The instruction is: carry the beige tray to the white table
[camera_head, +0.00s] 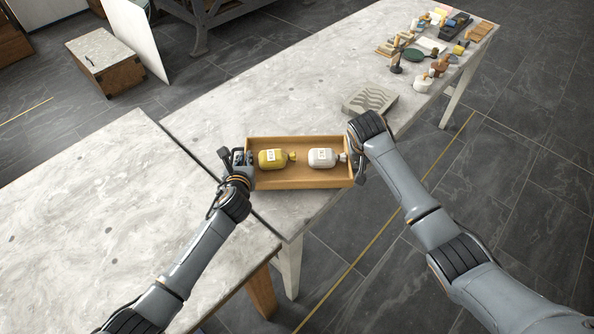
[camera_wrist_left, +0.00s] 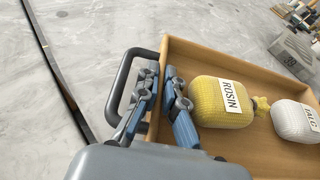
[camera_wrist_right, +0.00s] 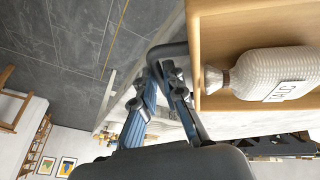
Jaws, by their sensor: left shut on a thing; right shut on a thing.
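The beige tray (camera_head: 300,184) is a shallow wooden box with dark side handles. It holds a yellow bag labelled ROSIN (camera_head: 272,159) and a white bag labelled TALC (camera_head: 322,158). My right gripper (camera_head: 357,162) is shut on the right handle, partly hidden by the wrist. The tray is over the near end of a pale stone-topped table with white legs (camera_head: 290,92). I cannot tell whether it touches the top.
A second pale-topped table (camera_head: 90,215) with wooden legs stands at the left, close alongside. A grey ridged block (camera_head: 370,99) lies just beyond the tray. Several tools and bottles crowd the far end. A crate (camera_head: 105,62) stands on the floor at the upper left.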

